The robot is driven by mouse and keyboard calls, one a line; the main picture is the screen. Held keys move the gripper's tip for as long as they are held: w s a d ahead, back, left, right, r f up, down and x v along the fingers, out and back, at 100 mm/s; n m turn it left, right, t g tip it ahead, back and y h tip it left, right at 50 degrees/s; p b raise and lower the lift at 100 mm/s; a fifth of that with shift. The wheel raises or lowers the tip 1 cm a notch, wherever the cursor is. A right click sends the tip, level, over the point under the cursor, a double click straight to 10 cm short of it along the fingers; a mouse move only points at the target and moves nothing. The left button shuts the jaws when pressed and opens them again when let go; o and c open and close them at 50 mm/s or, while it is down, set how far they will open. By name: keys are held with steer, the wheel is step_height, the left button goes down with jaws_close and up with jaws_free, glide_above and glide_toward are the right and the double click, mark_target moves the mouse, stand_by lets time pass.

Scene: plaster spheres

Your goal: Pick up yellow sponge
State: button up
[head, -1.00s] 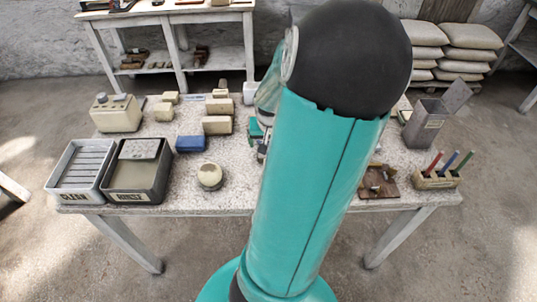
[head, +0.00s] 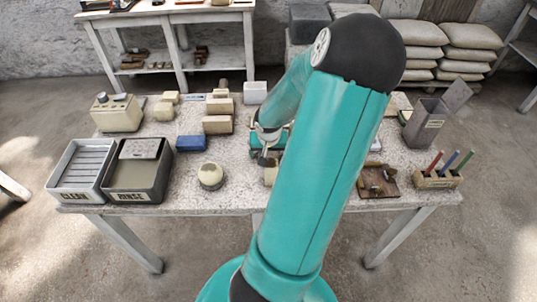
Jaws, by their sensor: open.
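My gripper (head: 267,158) is over the middle of the table, partly behind my own arm. Its jaws are open and small in the view. Just below it a pale cream-yellow object (head: 269,176) shows in part; my arm hides the rest, and I cannot tell if the gripper touches it. No block stands out as clearly yellow. Several cream to tan blocks stand to the left, among them a large tan block (head: 217,125), a tan block behind it (head: 219,106) and a small cream block (head: 164,112). I cannot tell which is the yellow sponge.
A blue block (head: 190,144) and a round pale object (head: 210,176) lie on the speckled table (head: 180,190). The CLEAN tray (head: 53,190) and RINSE tray (head: 108,190) stand at the left. A brown tray (head: 392,188) and a pen holder (head: 450,180) are at the right.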

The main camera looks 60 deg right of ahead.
mark_target(268, 153)
steer(key=c, duration=1.1)
step_height(268, 153, up, 10)
steer(key=shift+r, duration=0.1)
steer(key=shift+o, duration=0.9)
steer(key=shift+c, duration=0.4)
steer(key=shift+a, duration=0.1)
